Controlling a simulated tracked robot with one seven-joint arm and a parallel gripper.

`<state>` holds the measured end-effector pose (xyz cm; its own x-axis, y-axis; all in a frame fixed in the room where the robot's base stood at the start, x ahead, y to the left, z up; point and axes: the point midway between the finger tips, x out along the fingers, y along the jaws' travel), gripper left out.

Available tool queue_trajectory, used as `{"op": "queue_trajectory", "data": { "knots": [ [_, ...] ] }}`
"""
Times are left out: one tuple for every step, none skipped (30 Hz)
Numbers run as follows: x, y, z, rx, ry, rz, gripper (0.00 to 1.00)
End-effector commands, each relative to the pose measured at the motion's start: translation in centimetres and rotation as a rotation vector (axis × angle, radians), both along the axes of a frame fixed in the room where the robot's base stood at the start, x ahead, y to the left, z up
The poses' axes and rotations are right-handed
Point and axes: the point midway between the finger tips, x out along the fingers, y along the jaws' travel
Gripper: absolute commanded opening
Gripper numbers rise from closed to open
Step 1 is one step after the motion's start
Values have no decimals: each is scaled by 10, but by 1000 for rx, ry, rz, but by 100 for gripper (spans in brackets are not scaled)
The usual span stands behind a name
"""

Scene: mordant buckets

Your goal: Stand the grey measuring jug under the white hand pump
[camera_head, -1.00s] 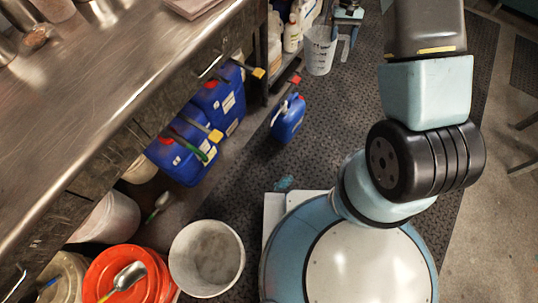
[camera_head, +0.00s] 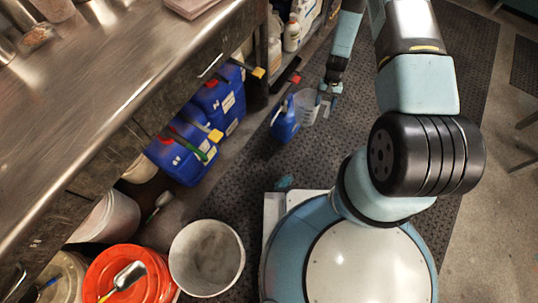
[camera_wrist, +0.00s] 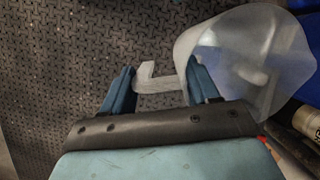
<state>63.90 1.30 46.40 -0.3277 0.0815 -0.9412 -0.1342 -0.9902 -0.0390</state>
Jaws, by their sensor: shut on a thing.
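The grey measuring jug (camera_head: 306,105) is see-through and hangs at my gripper (camera_head: 329,98) in the head view. In the wrist view its body (camera_wrist: 245,55) fills the upper right, and its handle (camera_wrist: 150,82) lies between the fingers of my gripper (camera_wrist: 160,82). The gripper is shut on the handle. In the head view the jug overlaps a small blue canister (camera_head: 284,126) on the floor mat. I cannot clearly make out the white hand pump; the jug partly hides the canister's top.
Large blue containers (camera_head: 221,103) with yellow-ended fittings stand below the steel worktop (camera_head: 110,95). A white bottle (camera_head: 292,36) stands on a shelf at the back. An empty white bucket (camera_head: 207,258) and a red-lidded bucket (camera_head: 105,270) stand at the front left.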

Motion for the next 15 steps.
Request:
{"op": "queue_trajectory", "data": {
  "knots": [
    [-10, 2, -15, 5, 2, -14, 0],
    [-15, 3, -24, 6, 1, -21, 0],
    [-21, 6, -34, 10, -1, -32, 0],
    [-26, 7, -42, 12, -3, -41, 0],
    [-31, 9, -49, 13, -5, -49, 0],
    [-39, 11, -60, 15, -7, -59, 0],
    [-43, 13, -67, 18, -9, -67, 0],
    [-49, 15, -74, 20, -10, -76, 0],
    [-56, 17, -84, 20, -12, -88, 0],
    [-62, 20, -91, 22, -13, -97, 0],
    [-67, 22, -97, 24, -15, -106, 0],
    [-74, 25, -107, 26, -18, -119, 0],
    [-80, 27, -113, 27, -19, -129, 0],
    [-86, 30, -119, 29, -21, -139, 0],
    [-93, 33, -128, 30, -22, -153, 0]
  ]
}}
